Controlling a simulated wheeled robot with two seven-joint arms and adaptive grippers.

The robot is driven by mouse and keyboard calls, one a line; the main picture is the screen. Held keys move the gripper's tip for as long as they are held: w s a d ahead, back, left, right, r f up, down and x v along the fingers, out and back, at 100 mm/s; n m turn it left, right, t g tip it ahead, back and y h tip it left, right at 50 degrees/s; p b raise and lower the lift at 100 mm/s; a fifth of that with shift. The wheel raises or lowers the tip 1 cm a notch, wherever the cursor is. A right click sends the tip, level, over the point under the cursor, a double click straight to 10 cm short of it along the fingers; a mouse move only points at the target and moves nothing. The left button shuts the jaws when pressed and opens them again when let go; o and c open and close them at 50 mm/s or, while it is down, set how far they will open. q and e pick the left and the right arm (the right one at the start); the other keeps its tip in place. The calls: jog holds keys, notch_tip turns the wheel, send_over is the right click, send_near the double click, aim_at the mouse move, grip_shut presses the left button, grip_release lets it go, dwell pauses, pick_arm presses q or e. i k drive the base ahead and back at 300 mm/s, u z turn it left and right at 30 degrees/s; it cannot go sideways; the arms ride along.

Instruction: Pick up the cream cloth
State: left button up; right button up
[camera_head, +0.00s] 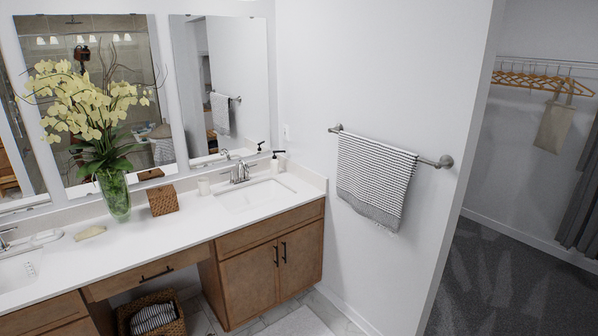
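A small flat cream-yellow item (90,232) lies on the white counter (150,240), left of the vase and near the left sink. It looks like a folded cloth, but it is too small to be sure. A beige cloth-like item (554,127) hangs below the hangers in the closet at the right. A striped grey and white towel (375,178) hangs on the wall bar. Neither of my grippers is in view.
A glass vase (115,195) of yellow flowers, a brown woven box (163,200) and a soap dispenser (275,162) stand on the counter. A wicker basket (152,312) with striped towels sits below it. Dark carpet (510,280) lies clear at the right.

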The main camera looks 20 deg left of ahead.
aim_at(93, 230)
jog(key=u, duration=0.9)
jog(key=i, duration=1)
jog(key=u, duration=1.05)
